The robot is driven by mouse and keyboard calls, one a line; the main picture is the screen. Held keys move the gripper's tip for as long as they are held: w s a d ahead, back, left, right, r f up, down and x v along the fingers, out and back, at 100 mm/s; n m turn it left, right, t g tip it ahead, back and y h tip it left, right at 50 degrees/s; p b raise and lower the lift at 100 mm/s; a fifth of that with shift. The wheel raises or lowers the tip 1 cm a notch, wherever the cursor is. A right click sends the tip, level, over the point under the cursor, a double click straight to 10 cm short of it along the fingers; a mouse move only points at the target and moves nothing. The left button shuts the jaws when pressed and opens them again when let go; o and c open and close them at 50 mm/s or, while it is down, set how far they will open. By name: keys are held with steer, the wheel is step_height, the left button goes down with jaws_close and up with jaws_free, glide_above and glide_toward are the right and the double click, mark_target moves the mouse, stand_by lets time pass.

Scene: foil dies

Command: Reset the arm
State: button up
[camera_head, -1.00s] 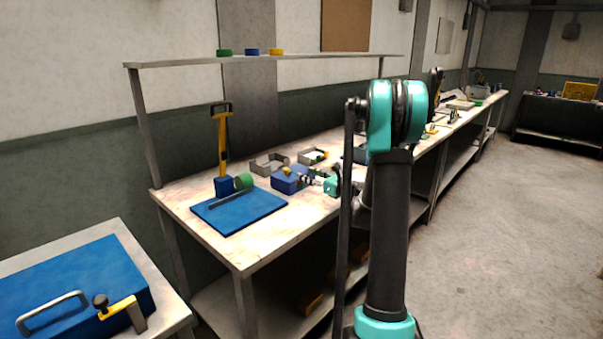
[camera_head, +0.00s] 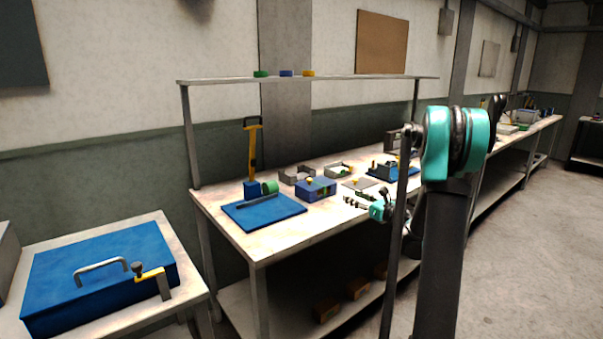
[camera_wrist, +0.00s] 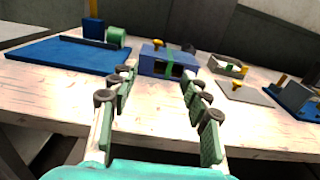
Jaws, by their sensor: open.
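My gripper (camera_wrist: 157,112) is open in the wrist view, its fingers spread with nothing between them. Beyond the fingertips a blue block with a green band (camera_wrist: 165,62) and a yellow knob stands on the workbench (camera_wrist: 60,92). In the head view my gripper (camera_head: 365,204) is small and hangs near the bench's front edge, to the right of the same blue block (camera_head: 318,190). My arm's teal and black links fill the right of the head view and hide part of the bench behind them.
A blue mat (camera_head: 265,211) lies on the bench, with a green roll (camera_head: 270,187) and a yellow-handled tool (camera_head: 252,150) at its back. Grey trays (camera_head: 297,176) stand behind. A side table at left bears a large blue box (camera_head: 100,270). The floor (camera_head: 530,250) at right is clear.

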steer(key=s+a+f+n+g+h, duration=0.1)
steer(key=s+a+f+n+g, duration=0.15)
steer(key=s+n, duration=0.3)
steer(key=s+a+f+n+g+h, duration=0.1)
steer(key=s+a+f+n+g, duration=0.2)
steer(key=s, duration=0.4)
steer(key=s+a+f+n+g+h, duration=0.1)
steer(key=s+a+n, duration=0.2)
steer(key=s+n, duration=0.35)
steer(key=s+d+f+n+g+h, duration=0.1)
steer(key=s+d+f+n+h, duration=0.1)
steer(key=s, duration=0.5)
steer(key=s+d+f+n+g+h, duration=0.1)
steer(key=s+d+f+n+h, duration=0.2)
steer(key=s+n, duration=0.4)
steer(key=s+d+f+n+g+h, duration=0.1)
steer(key=s+d+f+n+h, duration=0.1)
steer(key=s, duration=0.6)
steer(key=shift+s+d+f+n+h, duration=0.45)
steer(key=shift+f+n, duration=0.45)
steer(key=shift+n, duration=0.3)
steer(key=shift+a+g, duration=0.1)
steer(key=shift+g, duration=0.15)
